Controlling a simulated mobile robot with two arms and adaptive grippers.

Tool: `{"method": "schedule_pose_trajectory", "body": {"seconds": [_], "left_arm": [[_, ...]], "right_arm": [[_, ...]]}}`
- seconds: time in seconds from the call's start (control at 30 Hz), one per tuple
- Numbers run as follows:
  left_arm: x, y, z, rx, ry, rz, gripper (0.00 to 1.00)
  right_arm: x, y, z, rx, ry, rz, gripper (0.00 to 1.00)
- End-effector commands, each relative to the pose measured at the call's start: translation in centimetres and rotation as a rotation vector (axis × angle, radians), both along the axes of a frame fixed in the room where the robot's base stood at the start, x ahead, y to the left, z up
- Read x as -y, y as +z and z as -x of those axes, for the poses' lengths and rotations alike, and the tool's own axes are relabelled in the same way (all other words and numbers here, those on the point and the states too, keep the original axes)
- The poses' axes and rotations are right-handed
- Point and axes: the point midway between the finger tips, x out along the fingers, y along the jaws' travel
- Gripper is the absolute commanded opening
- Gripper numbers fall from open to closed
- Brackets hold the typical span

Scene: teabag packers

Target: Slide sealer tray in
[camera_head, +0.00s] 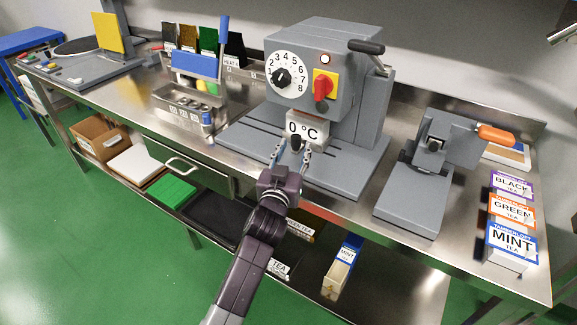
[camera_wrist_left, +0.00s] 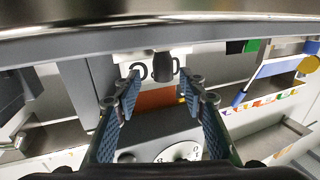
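The tray body is hard to make out. My left gripper (camera_head: 292,155) is open at the knob. In the left wrist view, the knob (camera_wrist_left: 162,65) lies between and just beyond the spread fingers (camera_wrist_left: 156,98); I see no contact. My right gripper is not in view.
A grey press with an orange handle (camera_head: 496,135) stands to the right, beside stacked tea boxes (camera_head: 512,240). A steel caddy (camera_head: 190,105) is left of the sealer. A drawer with a handle (camera_head: 183,165) is under the bench top, above a lower shelf with bins.

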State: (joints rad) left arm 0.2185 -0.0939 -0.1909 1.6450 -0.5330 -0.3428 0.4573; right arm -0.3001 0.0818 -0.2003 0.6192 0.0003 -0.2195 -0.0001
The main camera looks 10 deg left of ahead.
Motion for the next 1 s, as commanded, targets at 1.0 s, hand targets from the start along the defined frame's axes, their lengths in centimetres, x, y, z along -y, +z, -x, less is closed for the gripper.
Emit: {"method": "schedule_pose_trajectory", "body": {"seconds": [1.0], "left_arm": [[-0.1,0.0,9.2,-0.001,-0.002,0.001,0.38]], "right_arm": [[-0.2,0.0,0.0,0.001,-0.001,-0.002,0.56]]}}
